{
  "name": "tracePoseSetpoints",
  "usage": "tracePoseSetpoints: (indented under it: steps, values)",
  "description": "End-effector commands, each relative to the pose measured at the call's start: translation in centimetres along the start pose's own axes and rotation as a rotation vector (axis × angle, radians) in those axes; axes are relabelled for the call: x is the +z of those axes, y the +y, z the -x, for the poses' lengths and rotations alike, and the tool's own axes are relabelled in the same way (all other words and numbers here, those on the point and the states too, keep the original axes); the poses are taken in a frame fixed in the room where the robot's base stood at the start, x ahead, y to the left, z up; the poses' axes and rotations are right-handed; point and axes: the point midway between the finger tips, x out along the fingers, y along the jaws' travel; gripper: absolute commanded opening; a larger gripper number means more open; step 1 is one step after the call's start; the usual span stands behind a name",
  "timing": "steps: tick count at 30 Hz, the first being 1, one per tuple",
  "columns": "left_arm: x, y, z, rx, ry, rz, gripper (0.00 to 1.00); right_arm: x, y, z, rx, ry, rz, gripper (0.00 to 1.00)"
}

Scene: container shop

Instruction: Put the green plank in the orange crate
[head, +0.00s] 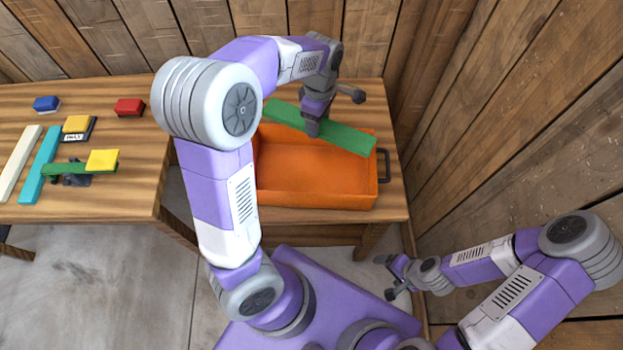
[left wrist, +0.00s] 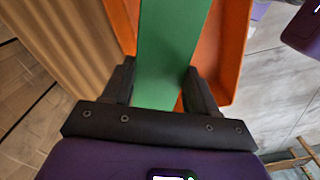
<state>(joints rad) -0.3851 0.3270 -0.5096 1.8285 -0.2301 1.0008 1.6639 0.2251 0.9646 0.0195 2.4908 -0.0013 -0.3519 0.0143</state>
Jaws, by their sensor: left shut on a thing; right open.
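The green plank (head: 345,135) is held by my left gripper (head: 312,128) over the back part of the orange crate (head: 315,192). The plank lies slanted across the crate, its left end reaching past the back rim. In the left wrist view the plank (left wrist: 168,50) runs between the two fingers of the left gripper (left wrist: 160,90), with orange crate walls (left wrist: 228,60) on both sides of it. I cannot tell whether the plank touches the crate. My right gripper (head: 391,277) is open and empty, low in front of the crate's table.
On the left table are a blue block (head: 46,103), a red block (head: 130,107), a white plank (head: 18,165), a cyan plank (head: 40,165), and another green plank (head: 75,169) with a yellow block (head: 103,160) on it. A wooden wall (head: 520,120) stands close on the right.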

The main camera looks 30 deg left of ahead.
Motion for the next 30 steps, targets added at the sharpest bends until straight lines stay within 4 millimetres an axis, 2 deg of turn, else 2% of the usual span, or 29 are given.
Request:
tracePoseSetpoints:
  steps: [1, 6, 11, 14, 21, 24, 30]
  values:
    - [-0.5, 0.2, -0.4, 0.003, -0.001, 0.091, 0.21, -0.1, 0.3, -0.9, 0.000, 0.000, 0.000, 0.88]
    - [-1.5, 0.4, -0.3, 0.000, -0.002, 0.320, 0.21, -0.1, 0.6, -1.7, 0.000, 0.001, 0.000, 0.88]
    - [-1.8, 0.4, -1.1, -0.002, -0.002, 0.394, 0.21, -0.1, 0.8, -2.2, 0.000, 0.001, 0.001, 0.88]
    - [-1.8, 0.3, -3.1, -0.005, -0.001, 0.399, 0.21, -0.2, 1.1, -3.0, 0.000, 0.001, 0.001, 0.88]
    - [-1.8, 0.3, -9.7, -0.005, -0.001, 0.398, 0.21, -0.3, 2.0, -5.3, 0.000, 0.001, 0.001, 0.88]
    - [-1.7, 0.3, -11.6, -0.004, -0.002, 0.396, 0.21, -0.3, 2.2, -6.0, 0.000, 0.001, 0.000, 0.88]
    - [-1.8, 0.4, -13.2, -0.001, -0.003, 0.395, 0.21, -0.3, 2.4, -6.4, 0.000, 0.000, 0.000, 0.88]
